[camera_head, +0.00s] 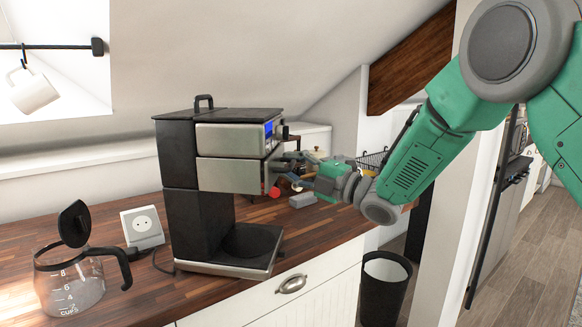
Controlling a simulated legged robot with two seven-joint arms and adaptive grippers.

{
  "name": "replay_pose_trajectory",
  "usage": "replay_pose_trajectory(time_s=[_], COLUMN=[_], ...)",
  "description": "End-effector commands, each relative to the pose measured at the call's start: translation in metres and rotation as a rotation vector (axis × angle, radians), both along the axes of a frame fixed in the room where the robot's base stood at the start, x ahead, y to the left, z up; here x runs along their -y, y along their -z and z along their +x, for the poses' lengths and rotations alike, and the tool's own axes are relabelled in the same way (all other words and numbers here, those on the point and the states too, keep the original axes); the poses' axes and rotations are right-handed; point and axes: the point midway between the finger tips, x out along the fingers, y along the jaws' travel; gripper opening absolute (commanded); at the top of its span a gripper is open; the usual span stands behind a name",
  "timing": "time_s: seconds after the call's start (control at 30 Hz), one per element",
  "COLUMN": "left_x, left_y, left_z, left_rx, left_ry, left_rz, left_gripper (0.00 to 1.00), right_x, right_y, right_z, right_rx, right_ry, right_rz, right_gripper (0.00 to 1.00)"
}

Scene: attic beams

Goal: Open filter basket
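A black and silver coffee maker (183,222) stands on the wooden counter. Its filter basket (229,175) is the silver-fronted block in the upper part, under the top panel with a small blue display. The basket front looks closed or nearly so; I cannot tell if it stands out a little. My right gripper (284,172) reaches in from the right, its fingers at the right side of the basket. Whether they touch it, and whether they are open or shut, is unclear. My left gripper is not in view.
A glass carafe (72,285) with its black lid raised stands on the counter at the left. A socket box (142,227) is behind it. Small items and a wire basket (373,159) lie behind my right gripper. A black bin (385,285) stands on the floor.

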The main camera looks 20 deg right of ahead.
Motion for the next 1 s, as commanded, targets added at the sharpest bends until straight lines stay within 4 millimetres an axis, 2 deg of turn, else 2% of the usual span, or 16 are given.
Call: replay_pose_trajectory(time_s=[0.23, 0.33, 0.47, 0.6, 0.73, 0.83, 1.0], left_x=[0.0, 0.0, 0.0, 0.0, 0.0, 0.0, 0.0], left_y=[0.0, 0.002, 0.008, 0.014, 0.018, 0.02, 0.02], left_z=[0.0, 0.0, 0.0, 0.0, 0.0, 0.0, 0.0], left_rx=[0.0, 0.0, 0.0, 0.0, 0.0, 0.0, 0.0], left_ry=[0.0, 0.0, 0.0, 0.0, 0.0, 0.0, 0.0], left_rz=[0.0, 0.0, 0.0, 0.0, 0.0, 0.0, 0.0], left_gripper=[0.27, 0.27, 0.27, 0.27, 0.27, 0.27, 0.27], right_x=[0.0, 0.007, 0.033, 0.07, 0.098, 0.111, 0.117], right_y=[0.001, 0.002, 0.003, 0.004, 0.004, 0.004, 0.004], right_z=[0.0, -0.003, -0.015, -0.033, -0.047, -0.053, -0.057], right_rx=[-0.002, -0.002, -0.003, -0.004, -0.004, -0.007, -0.008], right_ry=[0.0, 0.001, 0.003, 0.003, 0.002, 0.001, -0.002], right_rz=[-0.001, -0.001, -0.002, 0.0, 0.0, -0.001, -0.002], right_gripper=[0.0, 0.0, 0.0, 0.0, 0.0, 0.0, 0.0])
